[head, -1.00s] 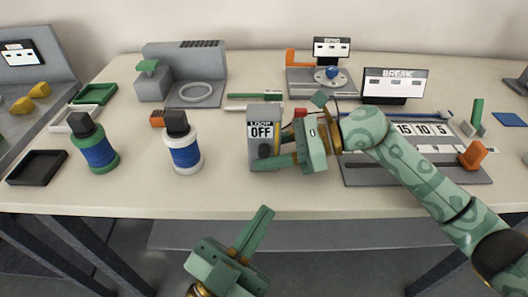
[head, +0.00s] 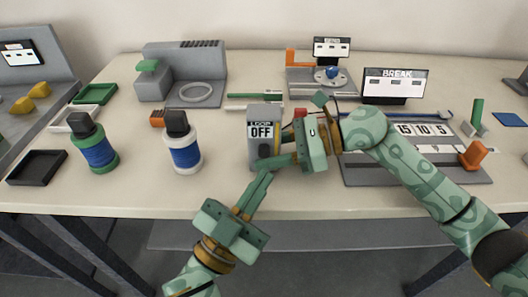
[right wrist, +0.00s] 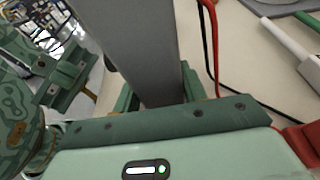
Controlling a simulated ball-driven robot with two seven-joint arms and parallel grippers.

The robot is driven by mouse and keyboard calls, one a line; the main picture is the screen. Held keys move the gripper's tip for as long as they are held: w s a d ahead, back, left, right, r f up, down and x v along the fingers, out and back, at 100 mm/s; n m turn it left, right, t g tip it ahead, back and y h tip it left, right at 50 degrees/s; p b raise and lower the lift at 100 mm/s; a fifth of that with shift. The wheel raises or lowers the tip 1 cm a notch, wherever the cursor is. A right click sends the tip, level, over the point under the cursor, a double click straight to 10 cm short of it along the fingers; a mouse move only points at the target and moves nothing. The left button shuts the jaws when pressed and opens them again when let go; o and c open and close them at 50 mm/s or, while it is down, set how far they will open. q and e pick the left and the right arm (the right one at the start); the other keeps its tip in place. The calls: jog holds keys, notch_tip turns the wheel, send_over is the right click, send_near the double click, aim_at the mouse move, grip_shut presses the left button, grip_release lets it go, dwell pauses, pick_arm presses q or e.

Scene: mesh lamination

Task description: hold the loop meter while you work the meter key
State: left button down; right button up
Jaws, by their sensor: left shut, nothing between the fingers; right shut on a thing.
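The loop meter (head: 261,114) is a grey upright box near the table's front edge, its display reading "LOOP OFF". My right gripper (head: 274,143) is shut on the meter from the right. In the right wrist view the meter's grey body (right wrist: 130,45) stands between its fingers. A small dark knob, probably the meter key (head: 264,150), shows low on the meter's front, partly hidden by fingers. My left gripper (head: 266,175) is shut and empty, its tips just below the knob; whether they touch it I cannot tell. It also shows at the left of the right wrist view (right wrist: 72,82).
A grey board with number tiles (head: 420,130) lies to the right under my right arm. Red and black leads (right wrist: 213,40) run beside the meter.

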aim_at(264, 151)
pick_arm(q)
jog(key=shift+w, duration=1.15)
jog(key=shift+w, duration=0.1)
dwell(1.2)
jog(key=shift+w, duration=0.25)
jog(key=shift+w, duration=0.15)
dwell(0.3)
jog(key=shift+w, duration=0.35)
pick_arm(e)
jog(key=shift+s, duration=0.1)
dwell(0.5)
pick_arm(q)
jog(key=shift+f, duration=0.15)
jog(key=shift+s+f, duration=0.2)
jog(key=shift+s, duration=0.55)
